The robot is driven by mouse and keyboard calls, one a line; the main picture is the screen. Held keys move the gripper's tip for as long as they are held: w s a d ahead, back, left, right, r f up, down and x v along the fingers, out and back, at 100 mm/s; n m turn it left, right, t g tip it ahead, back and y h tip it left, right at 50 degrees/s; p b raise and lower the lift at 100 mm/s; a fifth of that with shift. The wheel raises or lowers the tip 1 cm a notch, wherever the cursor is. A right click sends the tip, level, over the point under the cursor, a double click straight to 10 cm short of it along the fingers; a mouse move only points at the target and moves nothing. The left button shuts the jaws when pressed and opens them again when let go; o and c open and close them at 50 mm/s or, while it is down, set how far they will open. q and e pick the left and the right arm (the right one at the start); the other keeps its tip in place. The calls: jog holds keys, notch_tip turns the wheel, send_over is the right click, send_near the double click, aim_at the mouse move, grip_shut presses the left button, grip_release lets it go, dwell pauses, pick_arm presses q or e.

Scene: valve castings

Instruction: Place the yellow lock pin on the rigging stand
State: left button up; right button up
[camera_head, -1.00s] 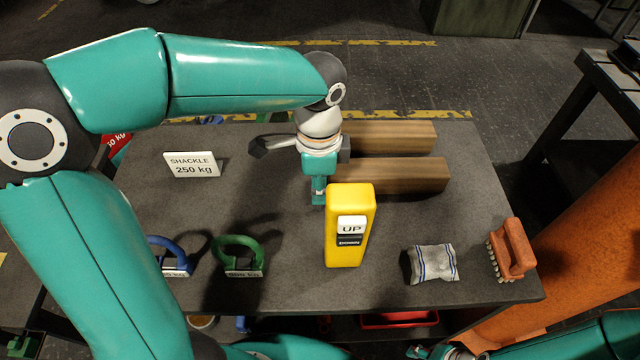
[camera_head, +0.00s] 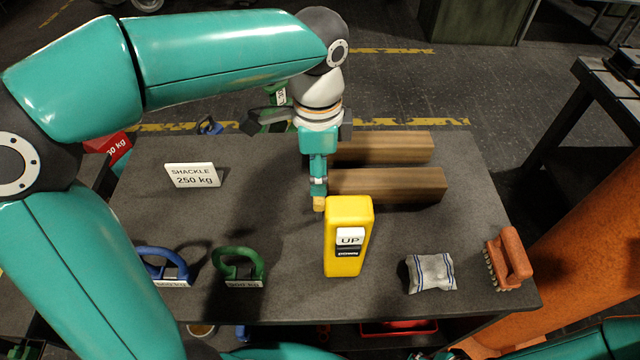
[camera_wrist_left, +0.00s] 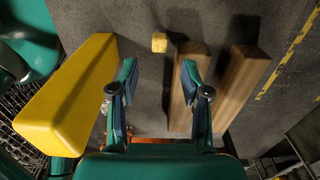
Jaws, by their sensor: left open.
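A small yellow block (camera_head: 319,204), which may be the lock pin, shows just below my left gripper (camera_head: 318,186), behind the yellow UP box. In the left wrist view the yellow block (camera_wrist_left: 159,42) lies ahead of the open left fingers (camera_wrist_left: 157,78), roughly centred between them, with nothing between the fingertips. Whether it touches them is not clear from the head view. My right arm (camera_head: 590,342) is at the lower right edge; its fingers are not clear. I cannot tell which object is the rigging stand.
The yellow UP box (camera_head: 348,238) stands close in front of the left gripper. Two wooden beams (camera_head: 390,185) lie to its right. A green shackle (camera_head: 238,262), a blue shackle (camera_head: 160,262), a 250 kg sign (camera_head: 193,176), a rag (camera_head: 430,272) and a brush (camera_head: 509,259) share the dark table (camera_head: 270,297).

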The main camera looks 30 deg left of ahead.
pick_arm(q)
jog(key=shift+r, duration=2.4)
